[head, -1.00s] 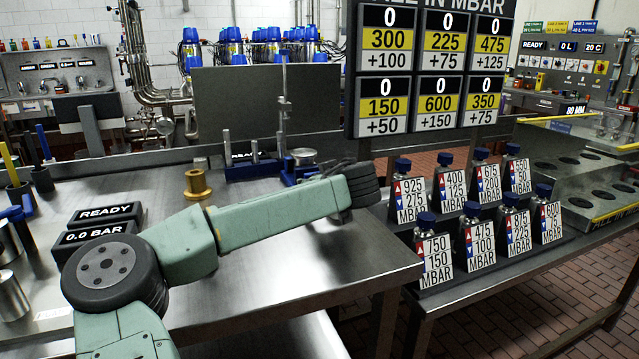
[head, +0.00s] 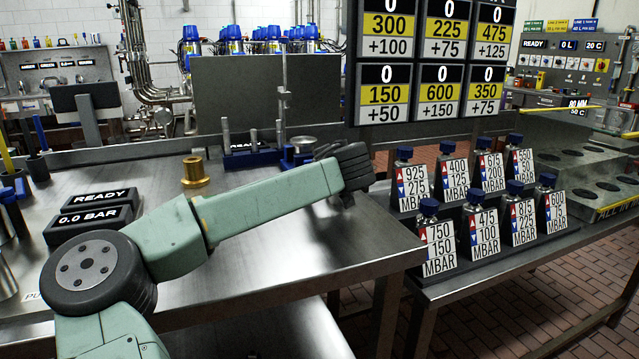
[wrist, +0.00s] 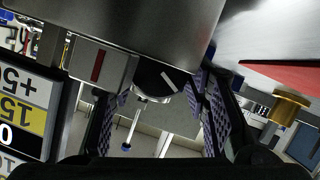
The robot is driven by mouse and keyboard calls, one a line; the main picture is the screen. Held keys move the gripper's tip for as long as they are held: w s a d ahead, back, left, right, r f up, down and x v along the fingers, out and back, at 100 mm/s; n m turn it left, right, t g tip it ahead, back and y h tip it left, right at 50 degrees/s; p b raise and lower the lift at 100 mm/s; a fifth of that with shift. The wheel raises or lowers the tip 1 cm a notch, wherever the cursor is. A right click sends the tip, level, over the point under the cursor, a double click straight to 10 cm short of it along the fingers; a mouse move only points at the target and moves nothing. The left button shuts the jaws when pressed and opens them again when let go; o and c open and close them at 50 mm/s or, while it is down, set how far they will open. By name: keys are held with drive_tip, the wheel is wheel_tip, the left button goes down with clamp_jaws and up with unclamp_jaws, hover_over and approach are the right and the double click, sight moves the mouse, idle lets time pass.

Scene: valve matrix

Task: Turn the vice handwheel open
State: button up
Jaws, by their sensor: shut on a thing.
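In the wrist view my gripper (wrist: 157,115) shows as two fingers with purple ribbed pads, one on each side of a round dark part with a silver rim and a white mark, which looks like the vice handwheel (wrist: 150,76). The pads are closed about it, though the exact contact is hard to see. A large grey metal body (wrist: 165,25) fills the top of the wrist view above it. A thin silver rod (wrist: 132,130) with a blue tip shows between the fingers.
A brass spool (head: 195,172) stands on the steel table (head: 280,250); it also shows in the wrist view (wrist: 287,108). Black READY and 0.0 BAR displays (head: 95,215) sit at left. Labelled blue-capped bottles (head: 437,235) stand at right below the number board (head: 425,60).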

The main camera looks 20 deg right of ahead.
drive_tip(key=n+h+b, duration=0.1)
drive_tip(key=b, duration=0.3)
drive_tip(key=shift+a+f, duration=0.15)
drive_tip(key=shift+f, duration=0.25)
drive_tip(key=shift+r+n+b, duration=0.35)
drive_tip(key=shift+n+b, duration=0.05)
drive_tip(key=shift+b, duration=0.05)
drive_tip(key=o, duration=1.1)
drive_tip(key=shift+o, duration=0.2)
drive_tip(key=shift+r+p, duration=0.1)
drive_tip(key=shift+p, duration=0.3)
